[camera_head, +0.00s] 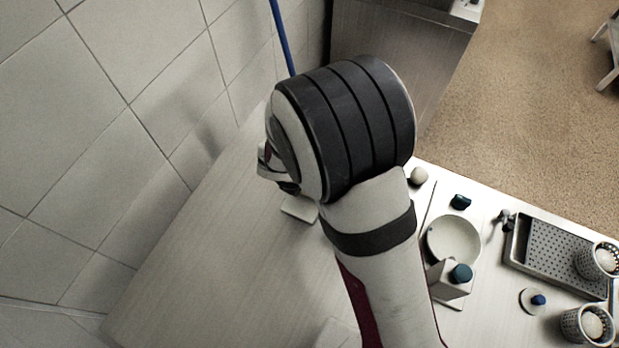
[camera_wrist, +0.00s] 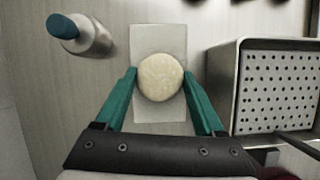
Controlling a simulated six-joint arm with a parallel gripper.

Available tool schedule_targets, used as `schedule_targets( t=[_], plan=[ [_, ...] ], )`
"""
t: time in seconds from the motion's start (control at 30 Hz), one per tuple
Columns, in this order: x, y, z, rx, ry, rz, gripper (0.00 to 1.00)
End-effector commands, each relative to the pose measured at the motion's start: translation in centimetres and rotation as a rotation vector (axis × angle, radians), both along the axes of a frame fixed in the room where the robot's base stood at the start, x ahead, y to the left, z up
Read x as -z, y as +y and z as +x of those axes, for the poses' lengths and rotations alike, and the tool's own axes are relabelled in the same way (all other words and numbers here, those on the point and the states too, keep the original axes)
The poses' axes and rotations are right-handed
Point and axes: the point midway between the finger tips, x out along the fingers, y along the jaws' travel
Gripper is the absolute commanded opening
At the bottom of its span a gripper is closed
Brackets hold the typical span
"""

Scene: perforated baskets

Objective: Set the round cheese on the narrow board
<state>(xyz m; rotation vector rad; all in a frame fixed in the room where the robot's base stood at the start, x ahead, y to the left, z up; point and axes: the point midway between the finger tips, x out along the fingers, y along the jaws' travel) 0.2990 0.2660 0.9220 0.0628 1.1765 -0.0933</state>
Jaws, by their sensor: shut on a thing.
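The round cheese (camera_wrist: 161,77) is a pale cream disc between the green fingers of my gripper (camera_wrist: 160,74) in the wrist view. My gripper is shut on its sides. The narrow board (camera_wrist: 158,38), a light grey rectangle, lies directly beneath the cheese in that view, with bare board beyond and to the sides. I cannot tell whether the cheese touches the board or is held just above it. In the head view my arm hides the cheese and fingertips. A pale flat piece (camera_head: 299,208) shows beside my wrist; I cannot tell whether it is the board.
In the wrist view a blue-capped bottle (camera_wrist: 84,35) stands left of the board, and a perforated metal tray (camera_wrist: 277,84) lies close on the right. In the head view, a bowl (camera_head: 455,240), a drain tray (camera_head: 556,254) and perforated baskets (camera_head: 585,327) stand right; the left counter is clear.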

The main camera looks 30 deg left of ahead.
Motion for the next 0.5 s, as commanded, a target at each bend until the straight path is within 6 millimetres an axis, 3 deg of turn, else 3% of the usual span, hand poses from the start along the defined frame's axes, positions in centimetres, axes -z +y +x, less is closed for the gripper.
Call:
schedule_targets(
  t=[0.5],
  plan=[
    [0.59, 0.00, 0.02, 0.000, 0.000, 0.000, 0.13]
  ],
)
